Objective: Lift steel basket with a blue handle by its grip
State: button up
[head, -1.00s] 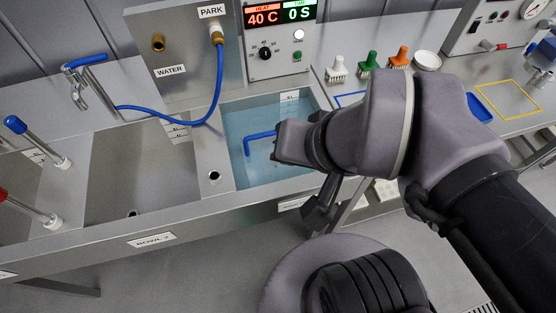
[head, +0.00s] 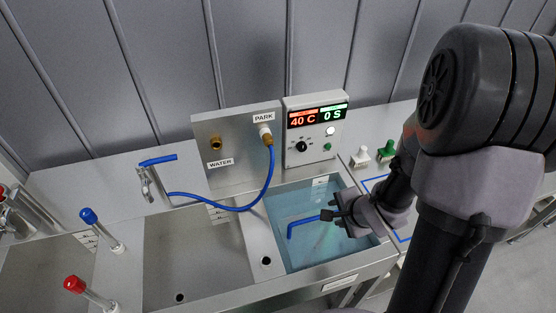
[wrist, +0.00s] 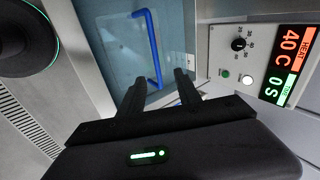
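A blue bent handle (head: 303,222) stands in the water-filled bath (head: 292,258); the steel basket body below it cannot be made out. My gripper (head: 338,214) is over the bath at the handle's right end in the head view. In the wrist view the two dark fingers of my gripper (wrist: 158,86) are apart with nothing held between them. The blue handle (wrist: 154,50) lies mostly beyond the fingertips, its near end close to the gap between them. I cannot tell whether a finger touches it.
A control panel (head: 316,131) reading 40 C and 0 S stands behind the bath. A blue hose (head: 240,207) loops left to a blue-levered steel fitting (head: 148,178). An empty sink (head: 190,250) is left of the bath. Brushes (head: 384,149) stand behind at right.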

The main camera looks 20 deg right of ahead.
aim_at(318, 217)
jog(key=shift+m+y, duration=0.3)
jog(key=b+x, duration=0.3)
jog(key=x, duration=0.3)
jog(key=s+b+x, duration=0.1)
jog(key=b+x, duration=0.2)
jog(key=x, duration=0.3)
jog(key=f+b+x, duration=0.1)
jog(key=b+x, duration=0.2)
jog(key=x, duration=0.3)
jog(key=shift+s, duration=0.2)
jog(key=shift+w+f, duration=0.1)
jog(key=shift+w, duration=0.2)
jog(key=shift+s, duration=0.1)
jog(key=shift+c, duration=0.7)
grip_shut()
